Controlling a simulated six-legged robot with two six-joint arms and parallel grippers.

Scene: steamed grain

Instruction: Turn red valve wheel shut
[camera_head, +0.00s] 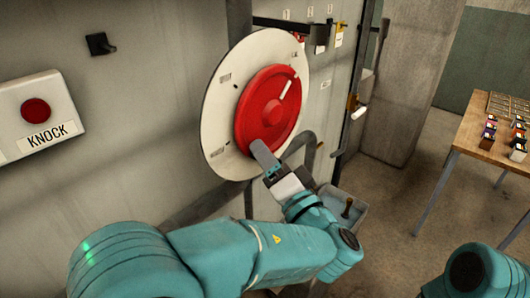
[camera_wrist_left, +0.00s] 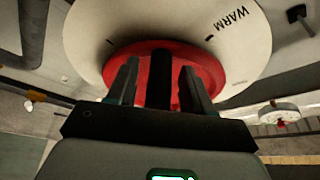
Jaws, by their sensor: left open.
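The red valve wheel (camera_head: 270,108) sits on a round cream dial plate (camera_head: 222,120) on the grey wall, in the middle of the head view. A white mark shows on the wheel's upper right. My left gripper (camera_head: 258,148) is at the wheel's lower edge. In the left wrist view the red wheel (camera_wrist_left: 207,68) lies beyond the two open fingers (camera_wrist_left: 158,88), with a dark bar between them in front of the wheel. I cannot tell whether the fingers touch the wheel. The dial plate (camera_wrist_left: 245,50) reads "WARM" there. My right arm shows at the lower right, its gripper out of frame.
A white box with a red button (camera_head: 36,111) marked KNOCK is on the wall at left. A small black switch (camera_head: 100,44) is above it. A grey tray (camera_head: 343,208) sits below the wheel. A wooden table (camera_head: 475,133) with small coloured items stands at right.

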